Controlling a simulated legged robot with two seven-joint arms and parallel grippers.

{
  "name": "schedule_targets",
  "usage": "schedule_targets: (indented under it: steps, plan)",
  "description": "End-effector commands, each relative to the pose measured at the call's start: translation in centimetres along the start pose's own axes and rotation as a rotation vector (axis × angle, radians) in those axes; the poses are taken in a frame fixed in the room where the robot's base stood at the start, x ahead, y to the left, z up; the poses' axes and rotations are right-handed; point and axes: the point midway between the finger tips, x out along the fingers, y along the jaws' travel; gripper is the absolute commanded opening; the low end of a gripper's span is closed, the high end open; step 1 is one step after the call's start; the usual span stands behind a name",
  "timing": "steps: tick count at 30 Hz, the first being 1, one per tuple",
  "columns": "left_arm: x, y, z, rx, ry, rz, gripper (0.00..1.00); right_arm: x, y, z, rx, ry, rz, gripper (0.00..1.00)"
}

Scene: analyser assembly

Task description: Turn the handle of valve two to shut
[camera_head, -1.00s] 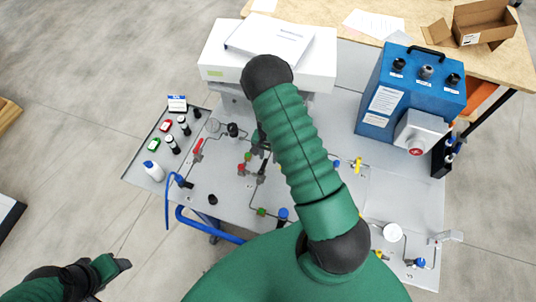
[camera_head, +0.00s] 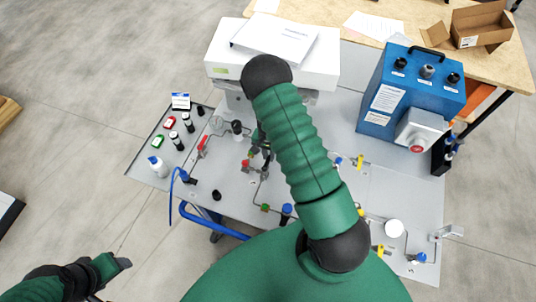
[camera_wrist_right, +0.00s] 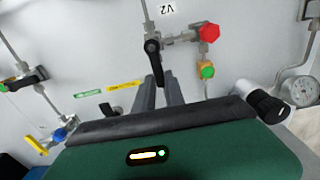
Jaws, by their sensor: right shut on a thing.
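Valve two, marked by a "V2" label (camera_wrist_right: 167,9), shows at the top middle of the right wrist view. Its black lever handle (camera_wrist_right: 152,58) points down the picture from the valve body, roughly in line with the pipe above it. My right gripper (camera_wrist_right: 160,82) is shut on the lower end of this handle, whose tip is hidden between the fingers. In the head view my right gripper (camera_head: 259,146) is over the panel and partly hidden by my own arm. My left gripper (camera_head: 123,263) is at lower left, away from the panel; its finger gap is unclear.
A red knob (camera_wrist_right: 209,33) and a green-faced fitting (camera_wrist_right: 206,70) sit close right of valve two. A gauge (camera_wrist_right: 301,88) is at far right. A red lever (camera_head: 202,146), a white instrument (camera_head: 318,68) and a blue box (camera_head: 400,105) also occupy the panel area.

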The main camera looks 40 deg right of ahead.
Motion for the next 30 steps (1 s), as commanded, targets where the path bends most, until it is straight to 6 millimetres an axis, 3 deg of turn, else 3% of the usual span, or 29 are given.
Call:
schedule_targets:
  steps: [11, 30]
  plan:
    - [0.2, 0.0, 0.1, 0.000, 0.000, 0.000, 0.59, -0.2, 0.2, -0.2, 0.103, 0.007, -0.007, 0.00]
    - [0.6, 0.0, 0.1, 0.000, 0.000, 0.000, 0.59, -0.3, 2.8, 0.8, 0.670, 0.005, -0.009, 0.00]
